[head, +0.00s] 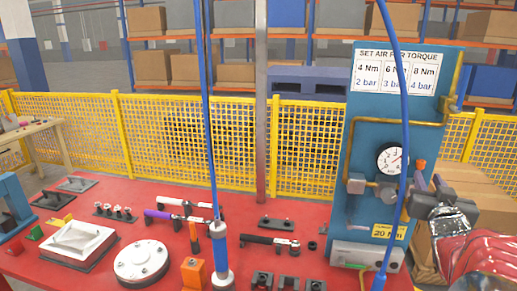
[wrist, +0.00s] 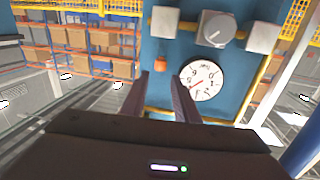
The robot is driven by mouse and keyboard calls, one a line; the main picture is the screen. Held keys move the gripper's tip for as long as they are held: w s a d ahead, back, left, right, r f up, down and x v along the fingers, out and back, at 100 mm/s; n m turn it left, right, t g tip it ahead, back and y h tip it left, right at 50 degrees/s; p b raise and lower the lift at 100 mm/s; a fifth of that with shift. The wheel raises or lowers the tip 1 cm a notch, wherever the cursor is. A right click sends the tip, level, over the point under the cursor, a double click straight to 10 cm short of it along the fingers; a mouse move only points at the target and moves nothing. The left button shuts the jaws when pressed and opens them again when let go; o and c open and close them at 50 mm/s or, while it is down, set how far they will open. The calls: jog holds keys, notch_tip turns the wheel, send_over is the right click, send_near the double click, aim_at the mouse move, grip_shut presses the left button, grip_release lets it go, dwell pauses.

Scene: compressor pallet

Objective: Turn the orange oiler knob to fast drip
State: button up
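The orange oiler knob (head: 421,165) is at the right edge of the blue panel (head: 365,130), right of the pressure gauge (head: 392,158). In the wrist view the small orange knob (wrist: 163,63) shows just beyond the fingertips, roughly in line with the gap between them. My gripper (head: 428,179) is at the panel's right side, close to the knob. In the wrist view my gripper (wrist: 162,77) has two dark fingers apart with nothing between them. I cannot tell the exact distance to the knob. The knob's markings are not readable.
Yellow pipes run along the panel. A blue hose (head: 405,120) hangs in front of it. The red table (head: 210,265) holds tools and fixtures.

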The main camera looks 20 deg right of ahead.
aim_at(422, 165)
jog(key=shift+x, duration=3.7)
jog(key=shift+c, duration=0.7)
grip_shut()
